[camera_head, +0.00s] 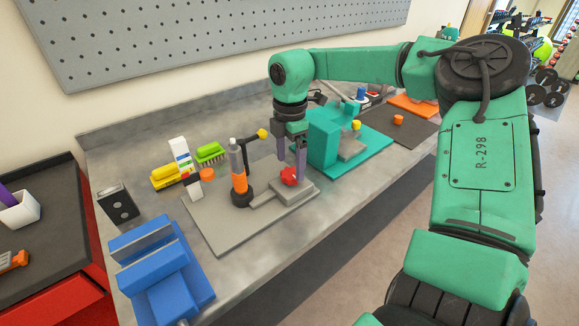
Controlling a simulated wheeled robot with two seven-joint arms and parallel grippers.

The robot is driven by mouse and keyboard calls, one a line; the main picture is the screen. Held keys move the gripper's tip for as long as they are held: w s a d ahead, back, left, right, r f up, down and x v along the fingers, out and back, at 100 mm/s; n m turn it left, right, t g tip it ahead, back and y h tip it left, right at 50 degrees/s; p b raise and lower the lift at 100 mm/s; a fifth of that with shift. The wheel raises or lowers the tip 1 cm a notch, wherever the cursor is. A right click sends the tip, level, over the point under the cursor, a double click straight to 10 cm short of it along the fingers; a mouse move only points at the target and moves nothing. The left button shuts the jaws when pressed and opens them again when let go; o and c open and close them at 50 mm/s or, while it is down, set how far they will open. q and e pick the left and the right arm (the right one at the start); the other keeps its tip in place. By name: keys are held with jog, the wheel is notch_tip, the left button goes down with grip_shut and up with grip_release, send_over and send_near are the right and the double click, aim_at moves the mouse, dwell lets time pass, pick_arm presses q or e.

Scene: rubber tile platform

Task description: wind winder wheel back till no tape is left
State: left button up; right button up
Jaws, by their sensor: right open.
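A red lobed wheel (289,175) sits on a low grey block on a grey base plate (215,225) on the bench. My right gripper (291,159) points down over the red wheel, its two purple-grey fingers apart. The fingertips are close to the wheel; I cannot tell whether they touch it. An orange and black post (239,178) stands on the same plate, left of the wheel, with a yellow-tipped lever (262,133) at its top. I cannot make out any tape. My left gripper is not in view.
A teal machine (323,138) stands close right of my right gripper. A blue vise (160,272) is at the front left of the bench. The plate's front is clear.

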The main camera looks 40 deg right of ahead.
jog(key=shift+s+f, duration=0.2)
jog(key=shift+f, duration=1)
jog(key=c, duration=1.4)
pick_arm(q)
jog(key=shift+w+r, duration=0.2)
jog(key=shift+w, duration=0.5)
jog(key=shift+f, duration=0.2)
pick_arm(e)
jog(key=shift+w, duration=0.1)
